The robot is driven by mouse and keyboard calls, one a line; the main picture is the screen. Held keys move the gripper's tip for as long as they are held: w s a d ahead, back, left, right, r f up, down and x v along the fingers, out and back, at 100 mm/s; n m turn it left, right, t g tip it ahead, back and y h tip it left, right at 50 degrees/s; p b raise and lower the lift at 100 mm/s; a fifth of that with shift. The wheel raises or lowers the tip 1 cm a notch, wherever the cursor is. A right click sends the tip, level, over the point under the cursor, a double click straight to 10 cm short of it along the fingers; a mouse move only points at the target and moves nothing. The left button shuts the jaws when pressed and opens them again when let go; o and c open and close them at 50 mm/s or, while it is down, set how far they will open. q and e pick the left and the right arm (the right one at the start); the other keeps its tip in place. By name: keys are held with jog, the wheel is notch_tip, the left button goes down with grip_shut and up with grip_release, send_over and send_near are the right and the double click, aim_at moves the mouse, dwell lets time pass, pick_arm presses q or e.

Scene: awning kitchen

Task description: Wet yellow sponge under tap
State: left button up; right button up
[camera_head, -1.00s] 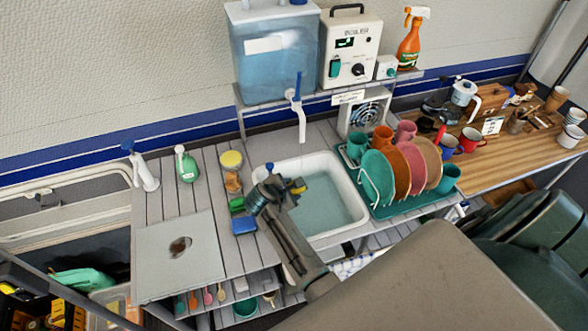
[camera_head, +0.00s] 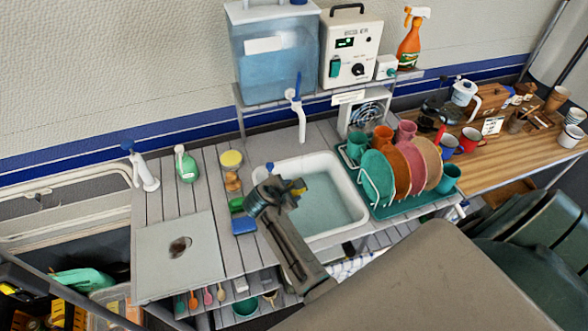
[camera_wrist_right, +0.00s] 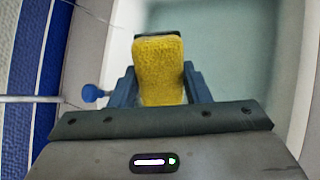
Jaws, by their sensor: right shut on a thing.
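My right gripper (camera_head: 284,186) is over the left part of the white sink (camera_head: 352,222). It is shut on the yellow sponge (camera_head: 298,187), of which only a small yellow bit shows in the head view. In the right wrist view the yellow sponge (camera_wrist_right: 158,72) sits between the two blue-grey fingers, with a dark edge at its far end. The white tap (camera_head: 298,112) with a blue lever stands behind the sink; the sponge is in front of its spout, apart from it. No water stream is visible. My left gripper is not in view.
A green dish rack (camera_head: 405,208) with plates and cups stands right of the sink. A blue sponge (camera_head: 243,225) and a green sponge (camera_head: 237,205) lie at the sink's left. A green bottle (camera_head: 186,165) and a second white tap (camera_head: 143,170) stand further left.

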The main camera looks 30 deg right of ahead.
jog(key=shift+s+a+r, duration=0.55)
jog(key=shift+s+r, duration=0.25)
jog(key=shift+s, duration=0.05)
jog(key=shift+s+a+r, duration=0.5)
jog(key=shift+s+r, duration=0.3)
